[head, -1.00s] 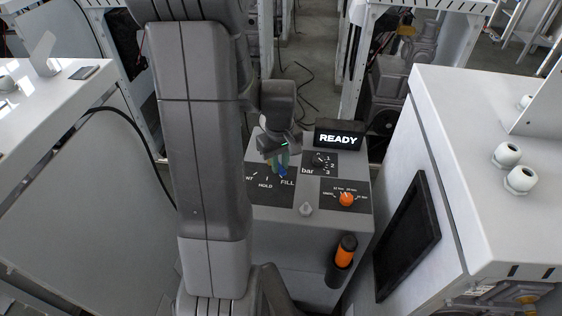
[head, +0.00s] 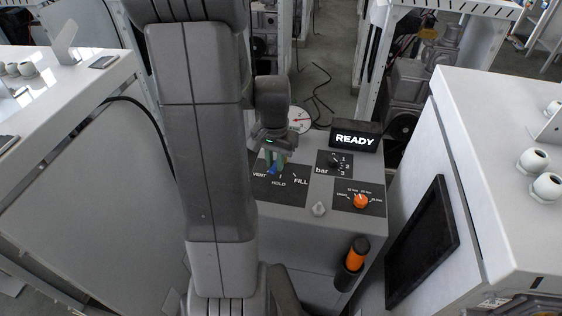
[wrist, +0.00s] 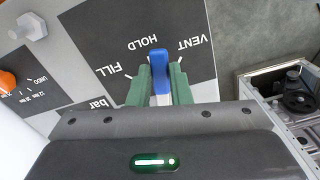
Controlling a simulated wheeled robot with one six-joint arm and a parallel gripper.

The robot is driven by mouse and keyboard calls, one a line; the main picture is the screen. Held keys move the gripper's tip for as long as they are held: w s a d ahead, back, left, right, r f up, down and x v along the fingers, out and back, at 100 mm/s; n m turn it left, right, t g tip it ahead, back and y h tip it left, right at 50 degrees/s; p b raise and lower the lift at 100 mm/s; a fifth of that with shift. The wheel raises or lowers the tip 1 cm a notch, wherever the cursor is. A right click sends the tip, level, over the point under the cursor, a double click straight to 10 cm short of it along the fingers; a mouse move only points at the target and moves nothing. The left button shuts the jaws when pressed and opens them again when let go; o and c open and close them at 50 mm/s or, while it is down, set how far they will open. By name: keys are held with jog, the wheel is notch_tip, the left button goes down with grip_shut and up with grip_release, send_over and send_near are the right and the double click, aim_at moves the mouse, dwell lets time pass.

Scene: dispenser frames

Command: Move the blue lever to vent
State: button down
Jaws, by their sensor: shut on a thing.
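The blue lever (head: 272,168) is on the black panel marked VENT, HOLD and FILL, on top of the grey dispenser (head: 300,212). My gripper (head: 274,160) is shut on the lever, with one green finger on each side. The lever's base is hidden by my gripper.
A round gauge (head: 299,119) stands behind. White cabinets (head: 505,175) flank the dispenser.

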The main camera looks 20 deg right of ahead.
jog(key=m, duration=0.1)
jog(key=w+a+m, duration=0.1)
jog(key=m, duration=0.1)
jog(key=shift+w, duration=0.25)
jog(key=shift+w+a+m, duration=0.15)
jog(key=shift+w+m, duration=0.3)
jog(key=shift+m, duration=0.55)
jog(key=c, duration=1.3)
grip_release()
notch_tip(320, 180, up, 14)
jog(key=shift+f, duration=0.1)
